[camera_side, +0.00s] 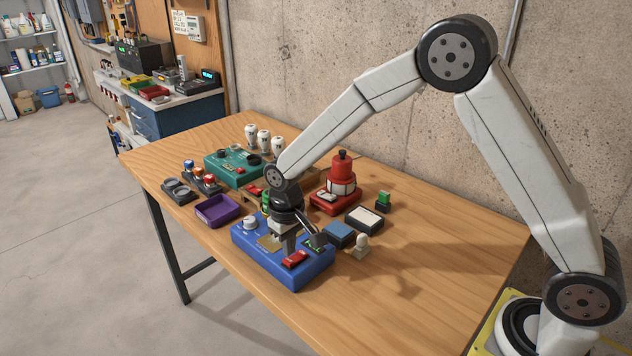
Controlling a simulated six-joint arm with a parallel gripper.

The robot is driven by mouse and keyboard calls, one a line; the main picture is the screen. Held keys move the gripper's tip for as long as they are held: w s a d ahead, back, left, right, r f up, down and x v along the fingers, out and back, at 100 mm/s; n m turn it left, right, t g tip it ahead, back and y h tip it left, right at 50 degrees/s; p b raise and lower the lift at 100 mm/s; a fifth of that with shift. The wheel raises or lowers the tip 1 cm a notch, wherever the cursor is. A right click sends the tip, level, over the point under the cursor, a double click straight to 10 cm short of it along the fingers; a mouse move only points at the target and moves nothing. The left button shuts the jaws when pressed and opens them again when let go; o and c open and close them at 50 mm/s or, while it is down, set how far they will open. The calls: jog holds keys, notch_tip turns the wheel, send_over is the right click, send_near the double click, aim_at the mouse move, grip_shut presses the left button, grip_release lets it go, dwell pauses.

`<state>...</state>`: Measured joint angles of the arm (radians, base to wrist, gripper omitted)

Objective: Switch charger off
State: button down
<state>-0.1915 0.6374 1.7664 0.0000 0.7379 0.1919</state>
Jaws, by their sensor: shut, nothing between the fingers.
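A blue box (268,268) stands near the front edge of the wooden table and looks like the charger. My gripper (289,252) is shut and empty, pointing down over the top of the blue box, just behind and left of the red switch. I cannot tell whether its tips touch the switch. The gripper hides part of the box top. Which way the switch is tilted is too small to tell.
A purple tray (217,210) lies left of the blue box. A teal box (233,167) and white bulb-like objects (264,140) stand behind. A red device (340,185), a blue block (339,235) and a pale figure (361,246) stand to the right. The table's right side is clear.

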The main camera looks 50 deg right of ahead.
aim_at(291, 259)
jog(key=shift+f, duration=1.05)
dwell(0.9)
jog(key=shift+r, duration=3.55)
jog(key=s+d+t, duration=0.1)
jog(key=s+d, duration=0.3)
jog(key=s, duration=0.4)
jog(key=s+d+t, duration=0.1)
jog(key=s+d, duration=0.3)
jog(key=s, duration=0.5)
jog(key=shift+s+d+f+t, duration=0.2)
jog(key=shift+d+t, duration=0.1)
jog(key=shift+d, duration=0.1)
